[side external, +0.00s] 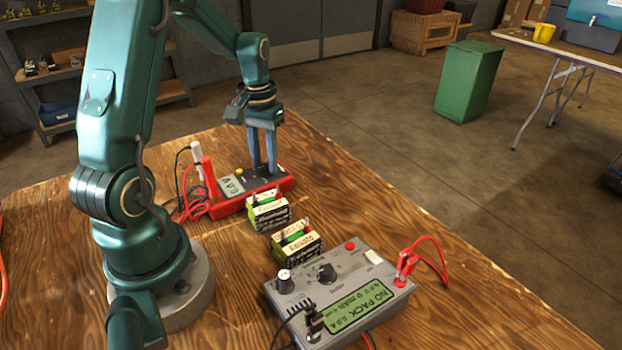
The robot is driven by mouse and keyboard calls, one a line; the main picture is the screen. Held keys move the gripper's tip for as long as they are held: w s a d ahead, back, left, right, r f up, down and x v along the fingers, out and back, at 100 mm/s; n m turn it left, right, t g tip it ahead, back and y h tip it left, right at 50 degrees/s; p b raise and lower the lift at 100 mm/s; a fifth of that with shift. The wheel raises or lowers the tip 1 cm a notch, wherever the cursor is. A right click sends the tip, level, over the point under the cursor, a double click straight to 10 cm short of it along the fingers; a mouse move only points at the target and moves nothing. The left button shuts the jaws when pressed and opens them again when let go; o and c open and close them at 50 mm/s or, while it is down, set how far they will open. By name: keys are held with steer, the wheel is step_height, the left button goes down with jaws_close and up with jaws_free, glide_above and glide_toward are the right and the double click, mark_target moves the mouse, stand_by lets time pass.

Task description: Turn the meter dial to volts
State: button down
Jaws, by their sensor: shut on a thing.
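The red meter (232,209) lies on the wooden table, beyond the battery packs, with a pale display (231,184) on its left part. My gripper (265,170) points straight down over the right part of the meter. Its two blue-grey fingers are shut on the meter dial, which is mostly hidden between and behind the fingertips. I cannot read the dial's setting from here.
A white probe and a red probe (208,178) stand at the meter's left end, with loose cables beside them. Two green-and-black battery packs (297,247) stand in front. A grey charger (290,308) showing "NO PACK" is nearest.

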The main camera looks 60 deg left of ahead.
mark_target(266, 166)
steer(key=shift+m, duration=0.3)
steer(key=c, duration=0.6)
jaws_free()
steer(key=shift+r, duration=2.6)
